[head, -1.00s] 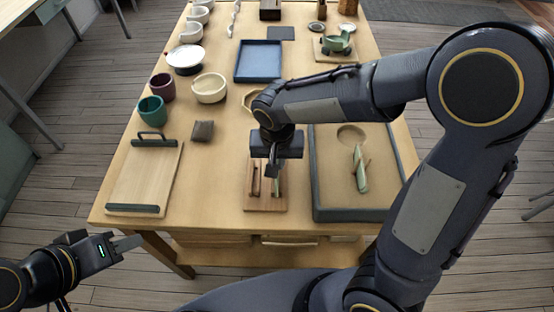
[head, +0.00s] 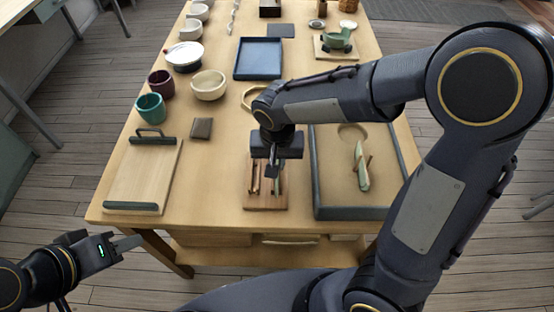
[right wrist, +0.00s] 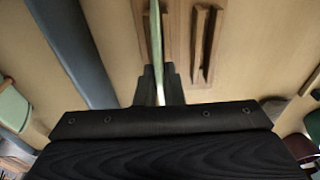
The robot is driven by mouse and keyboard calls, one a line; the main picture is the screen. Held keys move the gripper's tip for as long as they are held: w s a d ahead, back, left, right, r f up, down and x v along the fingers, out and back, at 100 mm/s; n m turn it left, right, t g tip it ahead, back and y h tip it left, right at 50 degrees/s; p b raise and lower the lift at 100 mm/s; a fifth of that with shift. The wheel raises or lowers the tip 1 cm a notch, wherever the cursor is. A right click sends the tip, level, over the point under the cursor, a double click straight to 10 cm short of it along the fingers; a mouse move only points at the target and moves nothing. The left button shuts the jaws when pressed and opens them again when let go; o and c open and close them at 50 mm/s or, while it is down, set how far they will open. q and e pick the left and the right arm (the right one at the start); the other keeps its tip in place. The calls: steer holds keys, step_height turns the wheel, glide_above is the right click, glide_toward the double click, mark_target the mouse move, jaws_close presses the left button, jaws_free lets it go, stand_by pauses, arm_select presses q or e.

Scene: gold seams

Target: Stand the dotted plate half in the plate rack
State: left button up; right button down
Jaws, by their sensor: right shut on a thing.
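My right gripper (head: 273,172) is over the wooden plate rack (head: 265,201), shut on a thin pale green plate half (right wrist: 157,45). In the right wrist view the piece is upright and edge-on between the fingers (right wrist: 160,88), in line with one slotted part of the rack (right wrist: 197,60). Its dots do not show, and I cannot tell whether it touches the rack's bottom. In the head view the gripper hides most of it. My left gripper (head: 125,243) is off the table at the lower left, away from the rack; its jaw gap cannot be made out.
A dark-rimmed sand tray (head: 330,213) right of the rack holds another green piece (head: 362,172). A wooden board with dark handles (head: 143,178) lies to the left. A small brown block (head: 202,128), bowls (head: 208,84) and a blue tray (head: 258,58) stand farther back.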

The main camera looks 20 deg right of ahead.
steer(key=shift+f+b, duration=0.8)
stand_by(1.4)
steer(key=c, duration=1)
jaws_free()
steer(key=shift+r, duration=0.15)
steer(key=shift+r+p, duration=2.35)
steer(key=shift+r, duration=0.5)
